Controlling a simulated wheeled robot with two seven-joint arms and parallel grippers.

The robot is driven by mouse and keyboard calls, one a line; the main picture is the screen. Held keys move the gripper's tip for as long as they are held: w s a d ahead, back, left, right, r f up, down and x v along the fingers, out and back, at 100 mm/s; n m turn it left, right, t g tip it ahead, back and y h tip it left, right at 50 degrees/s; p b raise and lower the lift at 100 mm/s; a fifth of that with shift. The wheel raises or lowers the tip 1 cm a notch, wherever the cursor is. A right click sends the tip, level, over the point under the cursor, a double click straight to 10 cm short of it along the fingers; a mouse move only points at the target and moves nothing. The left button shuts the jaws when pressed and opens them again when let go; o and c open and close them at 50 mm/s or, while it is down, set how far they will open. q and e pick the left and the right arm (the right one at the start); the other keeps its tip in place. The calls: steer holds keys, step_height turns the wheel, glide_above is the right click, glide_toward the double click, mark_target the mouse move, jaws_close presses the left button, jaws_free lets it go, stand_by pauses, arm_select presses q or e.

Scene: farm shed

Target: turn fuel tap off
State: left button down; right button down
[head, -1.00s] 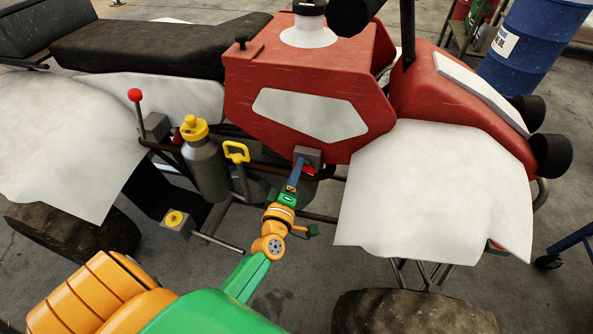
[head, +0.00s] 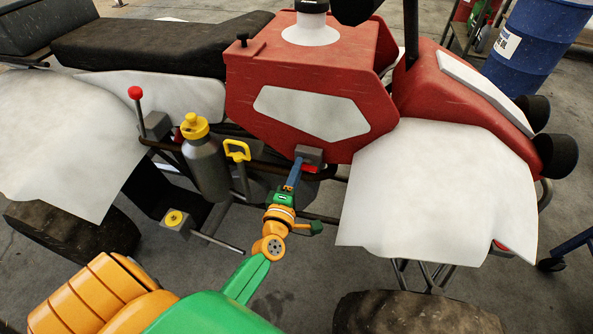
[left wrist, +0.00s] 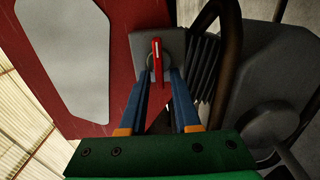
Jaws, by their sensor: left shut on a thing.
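The fuel tap is a small red lever (left wrist: 158,62) on a grey block (left wrist: 181,45) under the red tank (head: 330,110). In the left wrist view the lever stands upright in the picture, with a pale stripe on it. My left gripper (left wrist: 159,75) is shut on the lever, with its blue fingers on either side. My right gripper is not in view.
A grey bottle with a yellow cap (head: 203,165), a yellow-handled pull (head: 237,152) and a red-knobbed lever (head: 136,95) are left of the gripper. A white panel (head: 435,195) is to the right. A dark pipe (left wrist: 226,60) runs close beside the block.

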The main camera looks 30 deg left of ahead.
arm_select(q)
steer(key=shift+d, duration=0.15)
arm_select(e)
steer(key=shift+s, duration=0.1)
arm_select(q)
steer(key=c, duration=1.1)
jaws_free()
steer(key=shift+o, duration=0.9)
steer(key=shift+w+d, duration=0.1)
steer(key=v, duration=0.7)
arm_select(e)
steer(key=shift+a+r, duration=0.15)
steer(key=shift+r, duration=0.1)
arm_select(q)
steer(key=shift+f, duration=0.1)
